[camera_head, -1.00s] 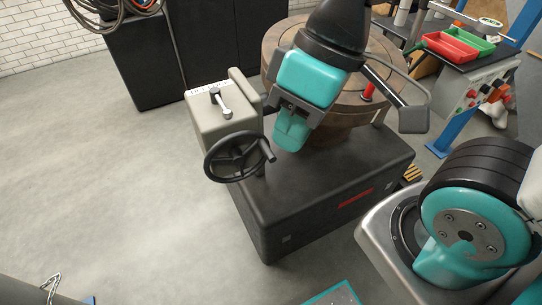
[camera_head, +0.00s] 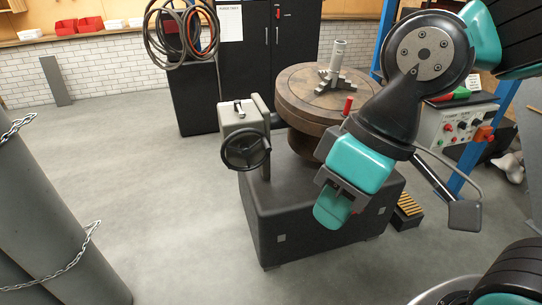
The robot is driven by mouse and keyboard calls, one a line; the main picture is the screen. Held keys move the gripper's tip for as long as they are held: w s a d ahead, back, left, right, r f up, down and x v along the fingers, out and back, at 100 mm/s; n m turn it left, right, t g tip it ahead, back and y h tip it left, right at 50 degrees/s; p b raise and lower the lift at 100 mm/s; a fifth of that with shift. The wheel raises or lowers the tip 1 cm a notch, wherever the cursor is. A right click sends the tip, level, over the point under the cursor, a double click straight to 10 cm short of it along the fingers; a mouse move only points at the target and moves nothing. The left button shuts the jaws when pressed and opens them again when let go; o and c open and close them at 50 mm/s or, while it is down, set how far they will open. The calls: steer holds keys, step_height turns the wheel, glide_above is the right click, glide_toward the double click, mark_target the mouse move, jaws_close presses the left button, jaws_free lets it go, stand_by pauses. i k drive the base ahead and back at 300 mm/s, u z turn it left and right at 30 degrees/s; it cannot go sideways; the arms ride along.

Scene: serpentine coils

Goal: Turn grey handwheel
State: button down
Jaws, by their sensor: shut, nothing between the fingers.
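A dark grey spoked handwheel (camera_head: 246,151) with a small crank handle is on the front of a light grey box (camera_head: 238,117). The box is mounted at the left side of a black machine base (camera_head: 300,215). My gripper (camera_head: 332,210), with teal housing and fingers, is shut and empty. It is to the right of the handwheel and lower in the picture, in front of the base, and apart from the wheel. The whole wheel face is visible.
A round brown table (camera_head: 300,105) with a three-jaw chuck (camera_head: 338,75) tops the base. A red knob (camera_head: 348,105) shows at its edge. Chained grey cylinders (camera_head: 50,225) stand at left. A control panel (camera_head: 455,125) is at right. Floor left of the base is clear.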

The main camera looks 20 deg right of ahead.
mark_target(245, 148)
steer(key=z, duration=0.7)
steer(key=i, duration=1.7)
steer(key=u, duration=0.75)
